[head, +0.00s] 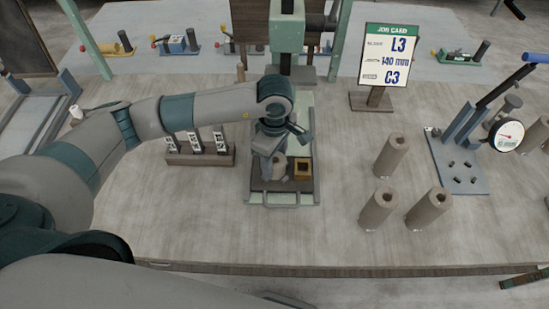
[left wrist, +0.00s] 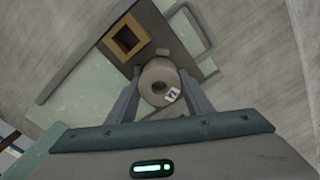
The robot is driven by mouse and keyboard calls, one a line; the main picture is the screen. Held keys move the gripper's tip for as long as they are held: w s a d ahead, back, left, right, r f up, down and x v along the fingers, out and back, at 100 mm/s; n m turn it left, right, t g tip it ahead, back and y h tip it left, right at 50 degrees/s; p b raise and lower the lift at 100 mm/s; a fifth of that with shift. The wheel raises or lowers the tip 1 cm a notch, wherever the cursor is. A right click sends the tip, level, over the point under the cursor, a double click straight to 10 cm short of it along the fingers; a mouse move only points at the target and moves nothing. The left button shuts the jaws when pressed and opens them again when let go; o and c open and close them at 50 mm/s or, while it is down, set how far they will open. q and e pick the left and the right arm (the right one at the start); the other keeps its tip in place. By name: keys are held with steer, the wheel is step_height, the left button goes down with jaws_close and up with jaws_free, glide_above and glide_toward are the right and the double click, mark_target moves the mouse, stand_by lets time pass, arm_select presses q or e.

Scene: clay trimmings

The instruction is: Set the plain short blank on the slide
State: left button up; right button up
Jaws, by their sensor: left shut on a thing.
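My left gripper (head: 274,160) is over the slide (head: 280,199), a pale green sliding plate with a dark bed and a front handle. It is shut on a grey-tan cylindrical blank (left wrist: 158,72), which sits between the two fingers in the left wrist view. The blank has a central hole and a small white tag with a dark mark on top. It is upright at the left part of the bed, beside a square wooden box (head: 303,168). I cannot tell whether its base touches the bed. My right gripper is not in view.
Several tan cylinders (head: 391,157) stand on the right of the table. A job card (head: 390,55) reads L3, 140 mm, C3. A rack (head: 200,155) with labelled slots is left of the slide. A gauge stand (head: 460,165) is at far right. The front table is clear.

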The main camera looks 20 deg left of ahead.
mark_target(275, 163)
arm_select(q)
steer(key=shift+f, duration=0.1)
steer(key=shift+f, duration=0.1)
steer(key=o, duration=1.2)
steer(key=shift+r, duration=0.45)
steer(key=shift+r+b, duration=2.45)
steer(key=shift+r, duration=3.3)
